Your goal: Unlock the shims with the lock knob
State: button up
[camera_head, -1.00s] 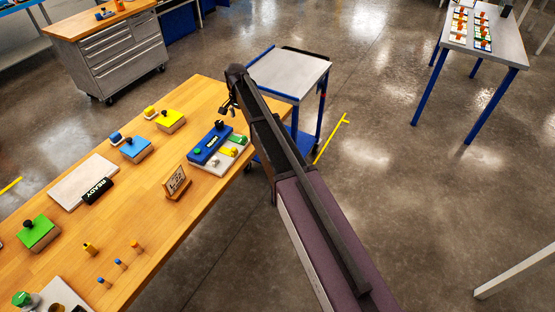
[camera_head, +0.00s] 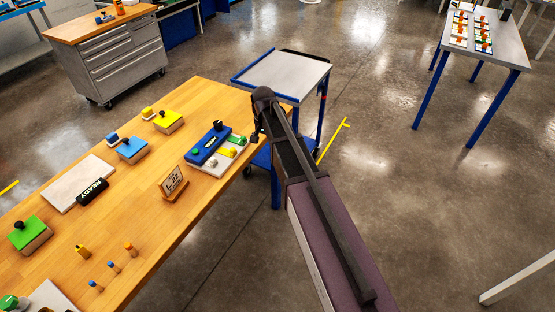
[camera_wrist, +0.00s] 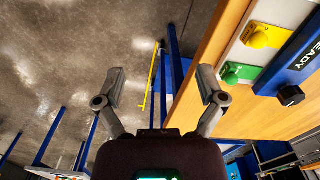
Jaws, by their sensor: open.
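A pale fixture (camera_head: 205,168) with a blue bar (camera_head: 205,146) stands near the far right edge of the wooden table. A black knob (camera_head: 218,126) sits on the bar's far end; in the wrist view the black knob (camera_wrist: 290,95) is beside the word READY.
A blue-framed cart (camera_head: 280,80) stands just beyond the table's right edge. Open floor lies to the right.

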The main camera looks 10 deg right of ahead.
jog(key=s+d+f+n+b, duration=0.1)
jog(key=s+d+f, duration=0.1)
jog(key=s, duration=0.4)
jog(key=shift+d+b, duration=0.4)
jog(key=shift+d, duration=0.35)
jog(key=s+d+n, duration=0.1)
jog(key=s+d, duration=0.2)
jog(key=s, duration=0.4)
jog(key=s+d+n, duration=0.2)
jog(key=s+d, duration=0.1)
jog(key=s, duration=0.4)
jog(key=shift+s+d+n, duration=0.2)
jog(key=shift+s+n, duration=0.1)
jog(key=shift+s, duration=0.05)
